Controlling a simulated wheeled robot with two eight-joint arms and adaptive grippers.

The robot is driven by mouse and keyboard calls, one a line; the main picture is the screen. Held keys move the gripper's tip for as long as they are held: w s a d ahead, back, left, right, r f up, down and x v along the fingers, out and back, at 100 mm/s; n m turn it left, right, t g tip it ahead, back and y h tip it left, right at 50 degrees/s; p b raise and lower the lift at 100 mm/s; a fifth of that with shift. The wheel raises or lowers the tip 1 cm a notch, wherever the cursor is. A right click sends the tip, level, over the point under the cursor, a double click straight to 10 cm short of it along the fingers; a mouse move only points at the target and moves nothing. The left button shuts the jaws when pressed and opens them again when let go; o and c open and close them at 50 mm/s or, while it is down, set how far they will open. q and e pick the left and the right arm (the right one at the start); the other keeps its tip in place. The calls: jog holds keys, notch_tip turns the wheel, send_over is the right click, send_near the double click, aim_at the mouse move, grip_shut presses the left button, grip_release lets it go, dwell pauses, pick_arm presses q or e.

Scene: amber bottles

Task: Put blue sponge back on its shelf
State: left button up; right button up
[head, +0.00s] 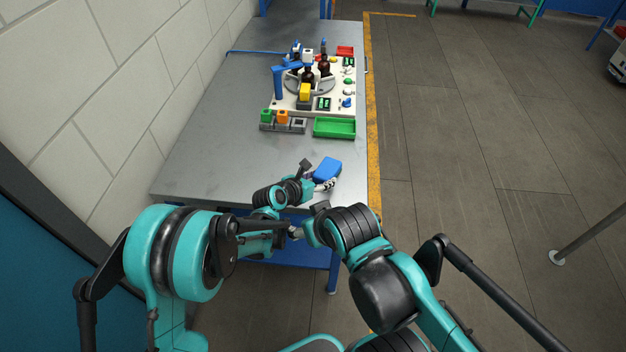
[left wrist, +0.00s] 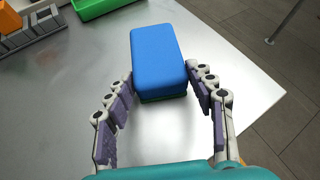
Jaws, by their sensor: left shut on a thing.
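The blue sponge (head: 327,168) is near the front right of the grey metal table (head: 215,160). In the left wrist view the sponge (left wrist: 157,57) is a rounded blue block with a dark green underside. My left gripper (left wrist: 160,88) is shut on it, with one finger against each side at its near end. In the head view my left gripper (head: 320,182) is at the sponge's near side. I cannot tell whether the sponge touches the table. My right arm's end is low by the table's front edge; its fingers cannot be made out. I cannot identify the sponge's shelf.
A green tray (head: 334,128) and a grey holder (head: 283,127) with green and orange blocks stand beyond the sponge. Farther back, a white board (head: 290,100) carries amber bottles and small parts. A wall borders the table's left; its left half is clear.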

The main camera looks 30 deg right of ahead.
pick_arm(q)
jog(key=shift+s+d, duration=0.2)
jog(key=shift+s, duration=0.05)
jog(key=o, duration=1.2)
jog(key=shift+w+a, duration=0.1)
jog(key=shift+w, duration=0.05)
jog(key=shift+c, duration=0.2)
pick_arm(e)
jog(key=shift+s+d, duration=0.25)
pick_arm(q)
jog(key=shift+r, duration=0.1)
pick_arm(e)
jog(key=shift+r, duration=0.15)
pick_arm(q)
jog(key=p+v, duration=0.3)
jog(key=v, duration=0.9)
pick_arm(e)
notch_tip(320, 180, up, 3)
jog(key=shift+r, duration=0.1)
